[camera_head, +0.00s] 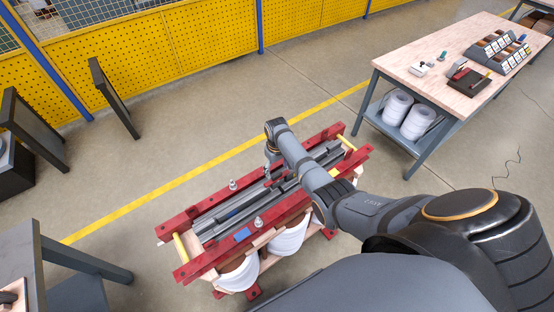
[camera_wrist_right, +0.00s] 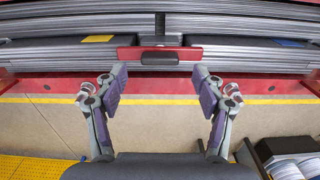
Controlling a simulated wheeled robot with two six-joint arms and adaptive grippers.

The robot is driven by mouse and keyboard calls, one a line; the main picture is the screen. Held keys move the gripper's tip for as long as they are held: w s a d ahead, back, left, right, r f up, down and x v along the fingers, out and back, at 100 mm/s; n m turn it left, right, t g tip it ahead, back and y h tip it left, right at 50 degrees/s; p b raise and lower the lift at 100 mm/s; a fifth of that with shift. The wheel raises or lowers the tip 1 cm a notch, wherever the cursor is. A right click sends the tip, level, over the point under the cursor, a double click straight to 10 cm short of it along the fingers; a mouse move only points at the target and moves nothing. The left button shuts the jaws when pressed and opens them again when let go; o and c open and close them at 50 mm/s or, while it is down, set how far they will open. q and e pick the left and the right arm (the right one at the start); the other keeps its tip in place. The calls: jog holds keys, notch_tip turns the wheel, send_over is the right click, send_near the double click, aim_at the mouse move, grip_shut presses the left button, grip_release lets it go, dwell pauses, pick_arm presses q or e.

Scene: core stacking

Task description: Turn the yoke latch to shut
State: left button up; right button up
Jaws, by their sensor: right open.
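The core frame (camera_head: 178,222) has red beams around grey stacked laminations and stands in the middle of the head view. In the right wrist view, a short red bar with a black middle (camera_wrist_right: 160,56), which looks like the yoke latch, lies along the laminations (camera_wrist_right: 60,60). Its exact turn is hard to judge. My right gripper (camera_head: 272,152) is over the far side of the frame in the head view. In the wrist view its two fingers (camera_wrist_right: 160,86) are wide apart and empty, just below the bar and not touching it. My left gripper is not in view.
A workbench (camera_head: 403,63) with bins and tools stands at the upper right, with white spools (camera_head: 397,108) on its lower shelf. A yellow perforated fence (camera_head: 190,42) runs along the back. Another table (camera_head: 16,258) is at the lower left. The floor beyond the frame is clear.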

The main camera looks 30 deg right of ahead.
aim_at(277, 175)
notch_tip(277, 175, up, 8)
jog(key=shift+r, duration=0.2)
jog(key=shift+s, duration=0.1)
dwell(0.3)
